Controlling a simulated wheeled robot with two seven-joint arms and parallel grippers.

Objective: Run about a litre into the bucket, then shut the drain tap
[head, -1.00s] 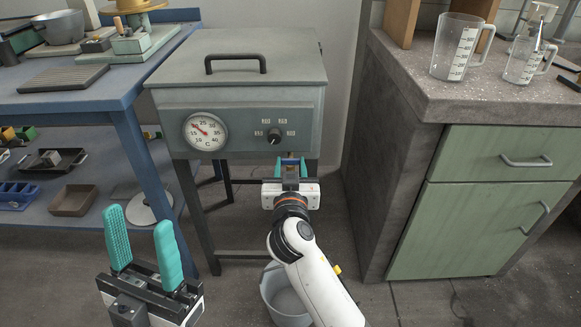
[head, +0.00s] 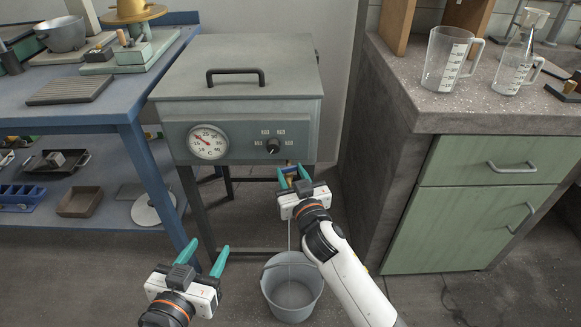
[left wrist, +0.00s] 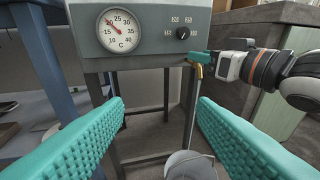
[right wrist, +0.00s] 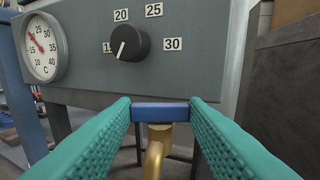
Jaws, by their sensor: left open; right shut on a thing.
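The grey tank (head: 240,110) stands on a dark frame, with a brass drain tap (left wrist: 195,72) under its front. My right gripper (head: 294,178) is shut on the tap's blue handle (right wrist: 160,112), which lies crosswise between the fingers in the right wrist view. The brass spout (right wrist: 155,150) bends down below it. A thin pale stream (head: 290,238) runs down into the grey bucket (head: 292,300) on the floor. The bucket also shows in the left wrist view (left wrist: 190,166); its water level cannot be told. My left gripper (head: 206,258) is open and empty, left of the bucket.
A blue bench (head: 128,112) with pans and blocks stands at the left. A concrete-topped cabinet (head: 470,215) stands at the right, holding a measuring jug (head: 447,65) and a clear flask (head: 515,65). The tank carries a dial thermometer (head: 208,141) and a black knob (head: 273,146).

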